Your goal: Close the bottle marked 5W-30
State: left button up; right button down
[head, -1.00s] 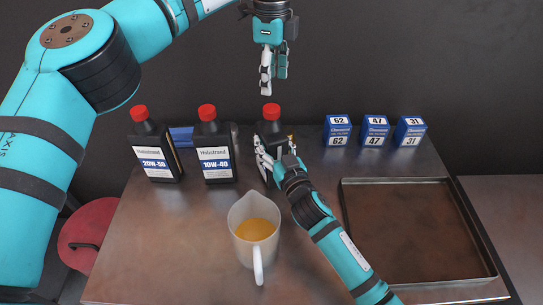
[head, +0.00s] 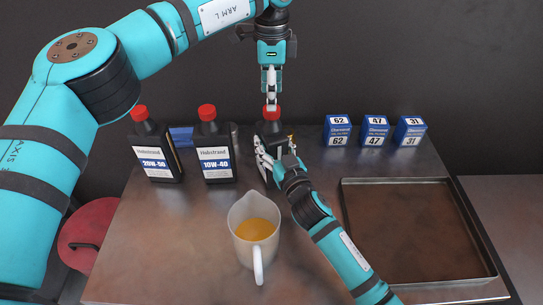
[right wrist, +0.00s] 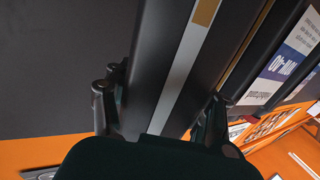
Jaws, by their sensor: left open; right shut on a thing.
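A black oil bottle (head: 272,130) with a red cap (head: 271,112) on its top stands upright at the right end of a row of bottles. Its front label is hidden behind my right gripper, so I cannot read 5W-30 on it. My right gripper (head: 268,163) is shut on this bottle's body. The bottle's dark side (right wrist: 150,70) fills the middle of the right wrist view between the fingers. My left gripper (head: 271,95) points down, open, with its fingertips at the red cap. I cannot tell whether they touch it.
Bottles marked 20W-50 (head: 155,150) and 10W-40 (head: 214,150) stand to the left, red caps on. A jug (head: 240,240) of amber liquid stands in front. Filter boxes (head: 374,131) and an empty tray (head: 346,225) are at the right.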

pick_arm(q)
jog(key=shift+f, duration=2)
